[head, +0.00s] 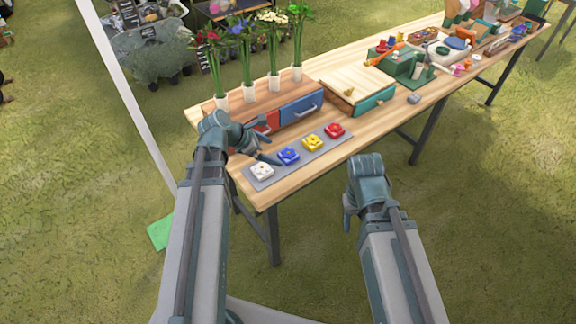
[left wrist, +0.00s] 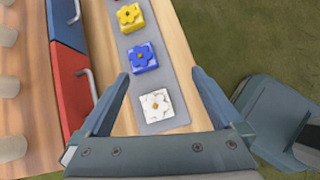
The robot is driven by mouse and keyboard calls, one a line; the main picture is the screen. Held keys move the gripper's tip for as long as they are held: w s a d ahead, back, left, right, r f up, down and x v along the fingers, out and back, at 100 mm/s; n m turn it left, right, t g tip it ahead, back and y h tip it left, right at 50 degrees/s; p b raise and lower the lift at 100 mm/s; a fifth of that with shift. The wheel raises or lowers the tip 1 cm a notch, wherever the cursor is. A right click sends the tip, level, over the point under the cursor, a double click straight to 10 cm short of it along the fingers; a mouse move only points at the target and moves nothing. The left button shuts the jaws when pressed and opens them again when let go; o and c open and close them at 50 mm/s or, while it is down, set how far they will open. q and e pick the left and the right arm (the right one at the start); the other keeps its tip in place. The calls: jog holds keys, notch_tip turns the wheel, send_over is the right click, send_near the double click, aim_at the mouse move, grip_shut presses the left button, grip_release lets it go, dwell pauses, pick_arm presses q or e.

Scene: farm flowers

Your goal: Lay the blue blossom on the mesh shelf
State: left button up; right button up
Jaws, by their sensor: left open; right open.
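A blue block with a flower shape (head: 288,156) sits on a grey strip (head: 262,184), between a white flower block (head: 262,171) and a yellow one (head: 312,143). A blue blossom on a tall green stem (head: 240,28) stands in a white vase at the table's back left. My left gripper (head: 272,157) is open above the strip. In the left wrist view its fingers (left wrist: 160,82) are on either side of the strip, with the white block (left wrist: 156,106) between them and the blue block (left wrist: 143,57) just beyond. My right gripper (head: 348,212) is open and empty off the table's front edge. I cannot clearly make out a mesh shelf.
Red and blue drawers (head: 300,107) stand behind the strip, beneath several vases of flowers. A wooden box (head: 345,83) stands to their right. A red flower block (head: 335,130) ends the strip. A dark stand (head: 232,8) is behind the table. Bare tabletop lies right of the strip.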

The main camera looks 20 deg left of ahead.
pick_arm(q)
jog(key=w+a+n+t, duration=0.1)
jog(key=a+n, duration=0.2)
jog(key=b, duration=0.6)
send_near(289, 154)
jog(key=shift+w+d+f, duration=0.15)
jog(key=shift+d+f, duration=0.15)
jog(key=shift+f, duration=0.2)
jog(key=shift+w+d+f, duration=0.15)
jog(key=shift+d+f, duration=0.15)
jog(key=shift+f, duration=0.2)
jog(key=shift+w+d+f+b, duration=0.2)
jog(key=shift+w+d+b, duration=0.1)
jog(key=shift+b, duration=0.1)
pick_arm(e)
notch_tip(289, 154, down, 8)
jog(key=shift+r, duration=0.15)
pick_arm(q)
jog(key=b+x, duration=0.2)
jog(key=x, duration=0.1)
jog(key=b+x, duration=0.2)
jog(key=shift+w+a+f, duration=0.15)
jog(key=shift+a+f, duration=0.05)
jog(key=shift+a, duration=0.1)
jog(key=shift+r, duration=0.1)
pick_arm(e)
notch_tip(289, 154, down, 4)
jog(key=shift+r, duration=0.1)
